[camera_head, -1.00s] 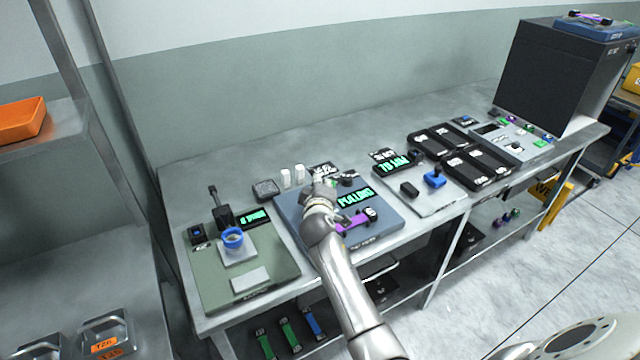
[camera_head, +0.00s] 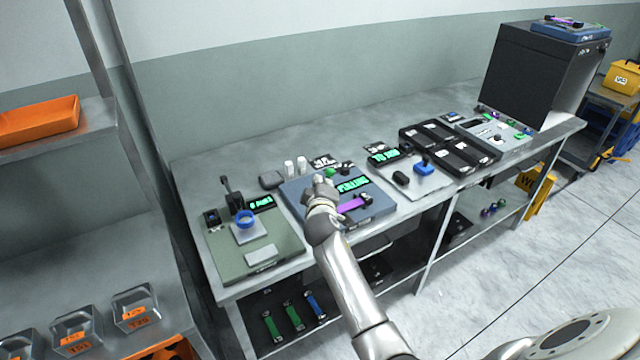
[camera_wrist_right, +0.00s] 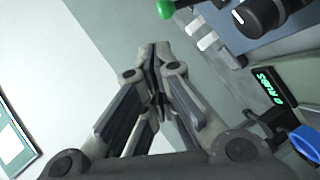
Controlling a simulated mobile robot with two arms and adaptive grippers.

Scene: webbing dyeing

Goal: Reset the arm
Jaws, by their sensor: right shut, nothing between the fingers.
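My right gripper (camera_head: 322,186) is above the blue-grey station (camera_head: 372,208) on the workbench, at the end of my right arm. In the right wrist view its fingers (camera_wrist_right: 155,60) are together with nothing between them. A purple strip (camera_head: 352,205) lies on the station beside the gripper, partly behind my arm. A green knob (camera_head: 329,171) is just behind the gripper; it also shows in the right wrist view (camera_wrist_right: 166,8). My left gripper is not in view.
A green station (camera_head: 225,266) with a blue ring (camera_head: 245,218) stands at the bench's left end. Black trays (camera_head: 430,136) and a dark cabinet (camera_head: 540,72) stand to the right. A shelf with an orange bin (camera_head: 40,120) is at far left.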

